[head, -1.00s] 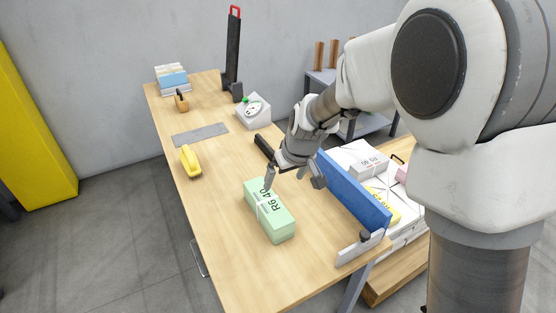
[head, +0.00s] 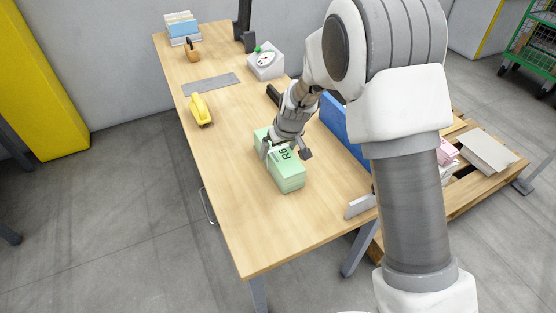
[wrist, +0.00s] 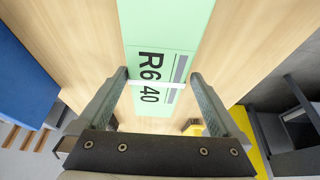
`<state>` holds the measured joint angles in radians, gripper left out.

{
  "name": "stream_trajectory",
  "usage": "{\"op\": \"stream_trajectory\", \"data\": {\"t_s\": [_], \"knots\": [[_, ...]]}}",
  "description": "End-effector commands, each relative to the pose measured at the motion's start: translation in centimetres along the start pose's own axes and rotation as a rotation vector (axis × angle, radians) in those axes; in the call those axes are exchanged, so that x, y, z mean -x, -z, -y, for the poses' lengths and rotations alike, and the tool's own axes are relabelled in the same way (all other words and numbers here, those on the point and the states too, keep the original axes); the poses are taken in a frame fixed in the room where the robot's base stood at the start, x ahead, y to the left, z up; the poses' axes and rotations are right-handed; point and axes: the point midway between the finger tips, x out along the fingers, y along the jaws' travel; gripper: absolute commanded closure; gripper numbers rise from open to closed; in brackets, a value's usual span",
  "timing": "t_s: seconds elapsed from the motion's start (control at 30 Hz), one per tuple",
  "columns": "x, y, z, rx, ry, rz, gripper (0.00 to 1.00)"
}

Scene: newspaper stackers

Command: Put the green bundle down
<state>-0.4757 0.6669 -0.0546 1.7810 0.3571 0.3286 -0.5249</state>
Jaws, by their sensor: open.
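The green bundle (head: 287,177) lies flat on the wooden table, tied with a white band. In the wrist view the green bundle (wrist: 165,40) shows its printed "R6 40" label, and the white band crosses it between my fingers. The fingertips' exact depth beside the bundle is hard to tell.
The wooden table (head: 250,225) is clear in front and left of the bundle. A blue panel (head: 345,130) and a grey bracket (head: 360,206) stand along its right side.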

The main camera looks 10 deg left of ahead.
Motion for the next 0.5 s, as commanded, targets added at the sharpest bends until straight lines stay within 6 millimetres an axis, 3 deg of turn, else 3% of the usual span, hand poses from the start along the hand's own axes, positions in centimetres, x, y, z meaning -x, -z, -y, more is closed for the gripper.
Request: {"op": "stream_trajectory", "data": {"t_s": [0.4, 0.5], "knots": [[-5.0, 0.1, -0.4, 0.001, -0.001, 0.001, 0.0], [-5.2, 0.2, -0.4, 0.001, -0.002, 0.0, 0.0]]}}
